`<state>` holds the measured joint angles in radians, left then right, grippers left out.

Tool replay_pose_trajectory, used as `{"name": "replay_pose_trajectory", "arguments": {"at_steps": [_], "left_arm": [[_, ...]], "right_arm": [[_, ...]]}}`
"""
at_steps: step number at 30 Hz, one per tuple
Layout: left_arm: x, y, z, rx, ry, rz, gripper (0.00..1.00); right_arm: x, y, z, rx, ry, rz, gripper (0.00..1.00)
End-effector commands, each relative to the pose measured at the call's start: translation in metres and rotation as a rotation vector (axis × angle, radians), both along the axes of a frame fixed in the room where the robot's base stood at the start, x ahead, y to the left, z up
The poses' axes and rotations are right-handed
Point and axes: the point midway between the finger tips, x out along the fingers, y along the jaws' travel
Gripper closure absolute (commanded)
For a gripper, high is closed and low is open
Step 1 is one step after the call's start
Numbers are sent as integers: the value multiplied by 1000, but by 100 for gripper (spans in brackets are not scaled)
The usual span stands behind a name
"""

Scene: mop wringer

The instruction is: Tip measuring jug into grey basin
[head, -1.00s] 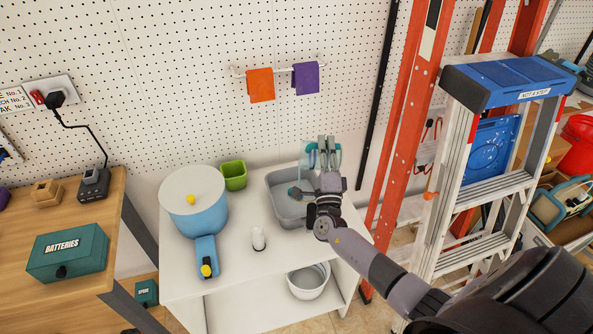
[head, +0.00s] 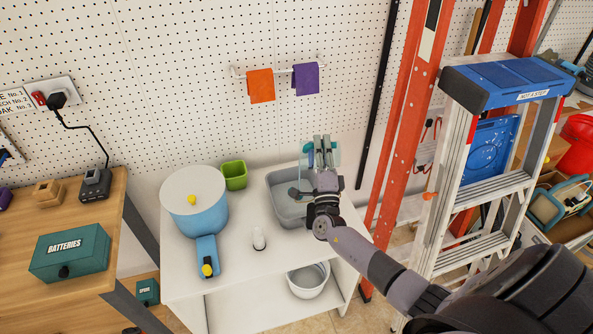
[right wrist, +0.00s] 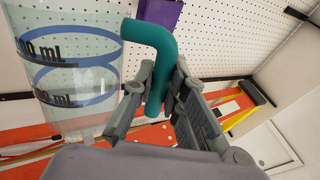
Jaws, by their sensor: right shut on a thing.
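The measuring jug (right wrist: 75,75) is clear with blue bands and mL marks, and has a teal handle (right wrist: 152,45). My right gripper (right wrist: 160,100) is shut on that handle in the right wrist view. In the head view my right gripper (head: 321,150) is at the back right corner of the grey basin (head: 283,212), and hides most of the jug. Whether the jug is tilted is hard to tell. The basin stands on the white table; a small blue-grey item (head: 298,193) shows at its inner right side, partly hidden. My left gripper is not in view.
Left of the basin on the white table (head: 225,275) are a blue pot (head: 197,218), a green cup (head: 233,175) and a small white item (head: 258,239). A white bucket (head: 308,281) is on the shelf below. A stepladder (head: 490,180) stands to the right.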

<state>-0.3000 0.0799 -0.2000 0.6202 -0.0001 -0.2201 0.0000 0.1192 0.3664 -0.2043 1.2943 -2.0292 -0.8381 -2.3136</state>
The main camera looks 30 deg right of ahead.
Motion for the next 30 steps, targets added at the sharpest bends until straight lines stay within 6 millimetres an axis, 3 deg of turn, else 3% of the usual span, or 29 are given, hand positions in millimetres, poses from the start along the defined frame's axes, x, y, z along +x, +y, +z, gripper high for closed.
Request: {"name": "replay_pose_trajectory", "arguments": {"at_steps": [2, 4, 6, 9, 14, 30], "left_arm": [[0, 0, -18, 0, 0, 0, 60], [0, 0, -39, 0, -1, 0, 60], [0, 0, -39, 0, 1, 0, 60], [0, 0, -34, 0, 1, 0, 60], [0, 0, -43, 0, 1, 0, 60], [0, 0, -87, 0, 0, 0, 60]], "right_arm": [[-4, -8, -14, 66, -34, 1, 100], [-15, -28, -30, 202, -104, 3, 100], [-20, -40, -28, 272, -139, 7, 100], [-20, -40, -23, 279, -143, 9, 100], [-22, -45, -32, 335, -168, 10, 100], [-40, -79, -94, 832, -396, 26, 100]]}}
